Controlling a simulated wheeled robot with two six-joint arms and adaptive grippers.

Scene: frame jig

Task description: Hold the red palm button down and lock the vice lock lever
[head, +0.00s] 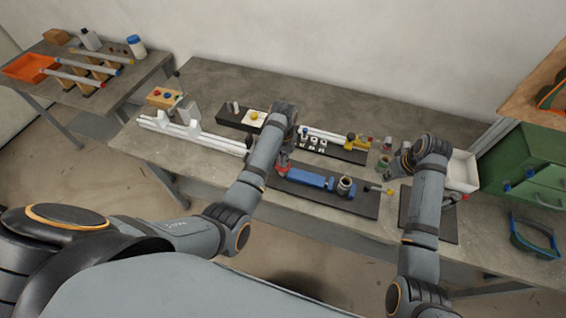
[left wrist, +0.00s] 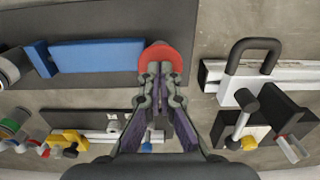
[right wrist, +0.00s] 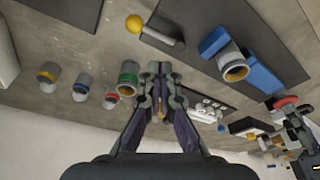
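The red palm button (head: 283,168) sits at the left end of a dark board beside a blue vice (head: 303,178). In the left wrist view, the button (left wrist: 168,56) is right at the tips of my left gripper (left wrist: 160,72). Its fingers are together and empty; I cannot tell if they press the button. A grey lever with a yellow ball (head: 389,191) lies at the board's right end; it also shows in the right wrist view (right wrist: 135,24). My right gripper (right wrist: 160,70) is shut and empty, apart from the lever, near a green-ringed cup (right wrist: 128,77).
Several ringed cups stand near my right gripper, including a blue-ringed one (right wrist: 80,88). A board with a yellow clamp (head: 350,143) lies behind the vice. A white bin (head: 462,172) and green drawers (head: 520,165) stand at the right. A white rail (head: 195,133) lies at the left.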

